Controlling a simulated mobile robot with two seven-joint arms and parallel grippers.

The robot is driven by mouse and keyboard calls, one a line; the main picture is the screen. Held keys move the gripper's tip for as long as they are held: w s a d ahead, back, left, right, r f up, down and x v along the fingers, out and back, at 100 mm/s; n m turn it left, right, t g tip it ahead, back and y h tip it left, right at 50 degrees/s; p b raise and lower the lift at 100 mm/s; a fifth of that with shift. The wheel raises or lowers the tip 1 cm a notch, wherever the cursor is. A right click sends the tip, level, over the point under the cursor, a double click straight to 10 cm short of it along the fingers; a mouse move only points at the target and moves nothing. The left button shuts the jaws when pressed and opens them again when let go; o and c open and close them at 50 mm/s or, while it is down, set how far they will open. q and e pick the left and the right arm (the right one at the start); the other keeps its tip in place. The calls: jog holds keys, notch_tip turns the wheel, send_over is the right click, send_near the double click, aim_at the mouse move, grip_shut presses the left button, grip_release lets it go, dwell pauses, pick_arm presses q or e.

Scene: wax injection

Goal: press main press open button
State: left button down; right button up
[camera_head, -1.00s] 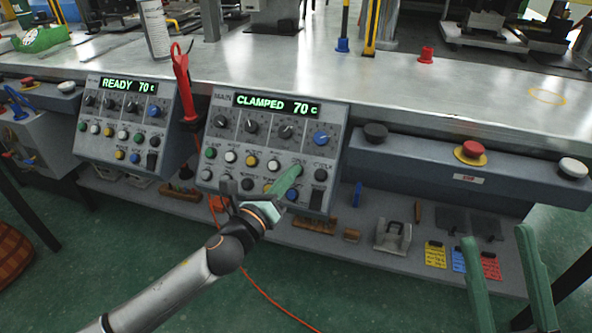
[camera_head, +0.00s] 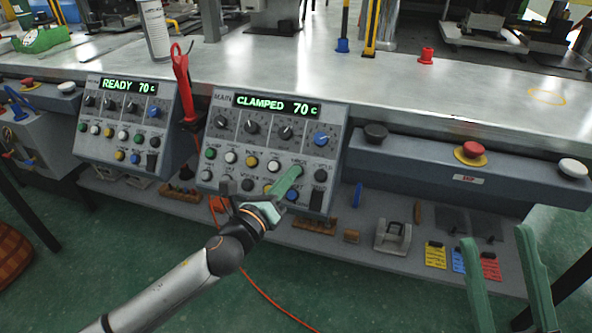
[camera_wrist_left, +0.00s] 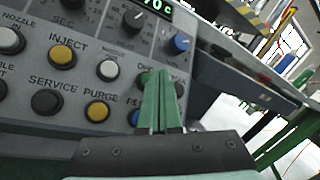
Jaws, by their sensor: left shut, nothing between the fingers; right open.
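The main press panel (camera_head: 222,135) stands at the front of the bench, with a lit display (camera_head: 277,106) reading CLAMPED 70 c. My left gripper (camera_head: 297,168) is shut and empty, with its green fingertips at the right part of the upper button row. In the left wrist view the fingertips (camera_wrist_left: 161,74) cover a button and most of its label, of which only the start, like "Op", shows. I cannot tell whether they touch the button. My right gripper (camera_head: 495,236) is open and empty at the lower right, away from the panel.
A second panel (camera_head: 85,140) reading READY 70 c stands to the left, with a red-handled tool (camera_head: 181,85) between the panels. A yellow inject button (camera_wrist_left: 62,55), a white button (camera_wrist_left: 109,70) and a yellow purge button (camera_wrist_left: 97,111) lie left of the fingers. A red emergency button (camera_head: 472,149) is further right.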

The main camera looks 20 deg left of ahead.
dwell(0.7)
pick_arm(q)
jog(key=shift+w+f, duration=0.25)
jog(key=shift+w, duration=0.1)
